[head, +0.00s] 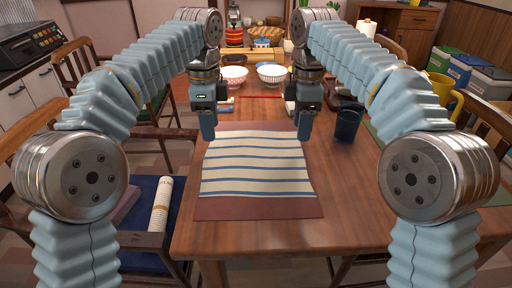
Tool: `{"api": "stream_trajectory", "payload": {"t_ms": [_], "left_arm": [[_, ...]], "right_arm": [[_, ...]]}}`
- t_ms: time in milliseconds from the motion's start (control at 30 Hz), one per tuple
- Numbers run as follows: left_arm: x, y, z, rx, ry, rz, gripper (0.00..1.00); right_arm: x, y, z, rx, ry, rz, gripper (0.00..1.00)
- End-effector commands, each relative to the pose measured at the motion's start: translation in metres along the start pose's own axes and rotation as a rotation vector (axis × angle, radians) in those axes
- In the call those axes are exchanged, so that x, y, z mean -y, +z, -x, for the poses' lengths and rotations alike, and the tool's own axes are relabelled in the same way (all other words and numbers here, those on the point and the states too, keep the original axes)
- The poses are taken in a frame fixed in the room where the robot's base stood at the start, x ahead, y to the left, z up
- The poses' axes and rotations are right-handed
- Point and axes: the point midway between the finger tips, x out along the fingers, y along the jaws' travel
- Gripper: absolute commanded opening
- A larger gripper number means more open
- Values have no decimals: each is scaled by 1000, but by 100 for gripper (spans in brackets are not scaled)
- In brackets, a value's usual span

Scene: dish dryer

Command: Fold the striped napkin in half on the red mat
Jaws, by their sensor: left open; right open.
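The striped napkin (256,164), cream with blue stripes, lies flat and unfolded on the red mat (258,208). The mat shows as a dark red band along the napkin's front and back edges. My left gripper (207,132) is open and empty near the napkin's back left corner. My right gripper (304,130) is open and empty near the napkin's back right corner. I cannot tell whether either fingertip touches the cloth.
A red-patterned bowl (233,78) and a blue-patterned bowl (272,75) stand behind the mat. A dark blue cup (347,124) stands right of my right gripper.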

Motion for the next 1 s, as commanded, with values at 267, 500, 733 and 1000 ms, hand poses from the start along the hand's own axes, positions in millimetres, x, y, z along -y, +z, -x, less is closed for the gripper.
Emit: {"api": "stream_trajectory", "payload": {"t_ms": [267, 500, 733, 1000], "left_arm": [[-1, 0, -43, 1, 4, -1, 49], [0, 0, -71, 0, 2, 0, 49], [0, 0, -76, -1, 0, 1, 49], [0, 0, -79, -1, 0, 0, 47]], "right_arm": [[1, 0, -43, 0, -4, 1, 49], [1, 0, -71, 0, -2, 1, 49], [0, 0, -75, -1, 0, 1, 49], [0, 0, -78, -1, 0, 0, 47]]}}
